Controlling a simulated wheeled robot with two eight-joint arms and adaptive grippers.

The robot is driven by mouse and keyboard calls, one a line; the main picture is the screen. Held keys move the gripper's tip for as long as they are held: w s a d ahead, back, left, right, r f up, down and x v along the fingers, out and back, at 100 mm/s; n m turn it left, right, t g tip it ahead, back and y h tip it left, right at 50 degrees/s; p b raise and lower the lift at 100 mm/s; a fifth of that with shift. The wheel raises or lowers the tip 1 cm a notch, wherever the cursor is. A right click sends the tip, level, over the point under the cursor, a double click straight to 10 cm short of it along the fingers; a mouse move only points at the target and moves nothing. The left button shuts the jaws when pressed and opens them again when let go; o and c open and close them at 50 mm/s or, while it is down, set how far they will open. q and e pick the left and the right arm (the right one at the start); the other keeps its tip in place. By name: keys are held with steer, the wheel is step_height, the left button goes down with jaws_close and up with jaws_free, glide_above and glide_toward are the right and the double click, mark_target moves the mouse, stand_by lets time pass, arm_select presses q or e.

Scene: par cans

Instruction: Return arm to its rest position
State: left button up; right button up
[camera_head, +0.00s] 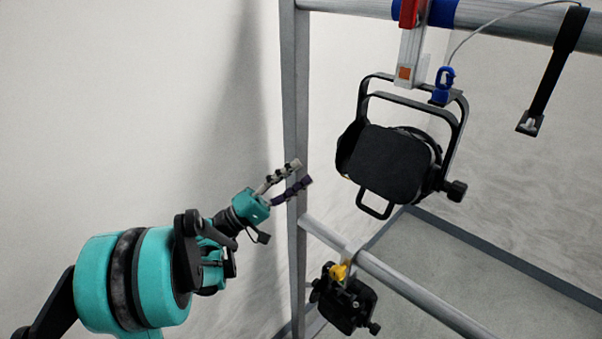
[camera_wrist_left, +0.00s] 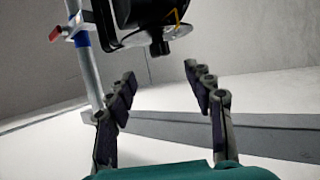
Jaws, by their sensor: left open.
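My left arm (camera_head: 130,280), teal and black, reaches in from the lower left in the head view. Its gripper (camera_head: 298,172) is open and empty, in front of or beside the grey upright post; the exact gap cannot be told. In the left wrist view the two fingers (camera_wrist_left: 165,90) stand wide apart with nothing between them. A large black par can (camera_head: 390,163) hangs by its yoke from the upper rail, to the right of the gripper. A black lamp body (camera_wrist_left: 150,12) shows above the fingers in the wrist view. My right gripper is not in view.
A grey upright post (camera_head: 292,90) stands behind the gripper. An upper rail (camera_head: 500,22) carries a red and blue clamp and a black strap (camera_head: 555,70). A lower rail (camera_head: 400,282) holds a smaller black lamp (camera_head: 343,302) with a yellow clamp. Space left of the post looks clear.

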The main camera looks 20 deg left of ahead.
arm_select(q)
steer(key=s+d+f+m+g+y+b, duration=0.1)
steer(key=s+d+f+g+y+b, duration=0.2)
steer(key=d+f, duration=0.5)
steer(key=s+d+f+m+g+y+b, duration=0.1)
steer(key=s+d+f+g+y, duration=0.3)
steer(key=d+f, duration=0.4)
steer(key=s+a+f+m+g+y+b, duration=0.2)
steer(key=s+a+f+m+y+b, duration=0.1)
steer(key=s+a+f+y, duration=0.5)
step_height(320, 180, down, 4)
steer(key=s+m+y, duration=0.1)
steer(key=s+y, duration=0.1)
steer(key=shift+s, duration=0.35)
steer(key=shift+r, duration=0.1)
